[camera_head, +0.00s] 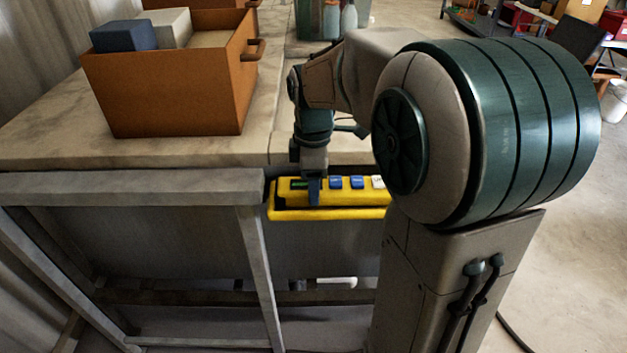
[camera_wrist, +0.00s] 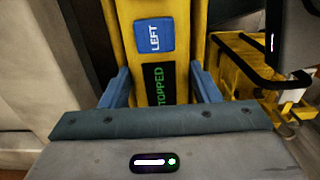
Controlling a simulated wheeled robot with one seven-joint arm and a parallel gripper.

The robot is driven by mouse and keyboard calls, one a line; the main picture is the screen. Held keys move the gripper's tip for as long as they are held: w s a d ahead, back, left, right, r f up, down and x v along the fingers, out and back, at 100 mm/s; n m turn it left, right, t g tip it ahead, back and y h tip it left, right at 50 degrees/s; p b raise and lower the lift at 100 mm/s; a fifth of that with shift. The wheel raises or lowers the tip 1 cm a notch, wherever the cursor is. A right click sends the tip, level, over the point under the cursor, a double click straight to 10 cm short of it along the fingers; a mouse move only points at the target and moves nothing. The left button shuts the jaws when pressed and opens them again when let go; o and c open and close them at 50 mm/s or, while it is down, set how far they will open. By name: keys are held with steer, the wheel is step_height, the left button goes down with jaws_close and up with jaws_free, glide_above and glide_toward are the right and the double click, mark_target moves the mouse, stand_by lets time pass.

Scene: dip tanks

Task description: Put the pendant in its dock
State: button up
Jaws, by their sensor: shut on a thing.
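The pendant (camera_head: 345,195) is a long yellow bar with blue and white buttons and a dark display, lying crosswise at the front of the bench. In the wrist view the pendant (camera_wrist: 184,14) shows a blue LEFT button and green text reading STOPPED. My gripper (camera_head: 314,188) comes down from above on its left part. In the wrist view my gripper's blue fingers (camera_wrist: 161,88) are shut on its two sides. A yellow ledge (camera_head: 335,214) with a dark gap shows just below the pendant; I cannot tell whether it is the dock.
An orange crate (camera_head: 170,95) with a dark blue block (camera_head: 123,36) and a pale block (camera_head: 165,26) stands on the bench (camera_head: 50,145) at left. A grey metal frame (camera_head: 130,187) stands in front. A yellow frame with black bars (camera_wrist: 250,78) shows at right in the wrist view.

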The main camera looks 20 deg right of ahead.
steer(key=o, duration=1.1)
steer(key=shift+f, duration=0.1)
step_height(320, 180, up, 11)
steer(key=s+f+m+t, duration=0.1)
steer(key=s+f+m, duration=0.2)
steer(key=s+m, duration=0.2)
steer(key=s+a+f+m+t, duration=0.1)
steer(key=s+f+m, duration=0.3)
steer(key=s+m, duration=0.1)
steer(key=s+f+m+t, duration=0.1)
steer(key=s+f+m, duration=0.3)
steer(key=s+m, duration=0.1)
steer(key=shift+s+a+f, duration=0.15)
steer(key=shift+s+a, duration=0.05)
steer(key=shift+s, duration=0.05)
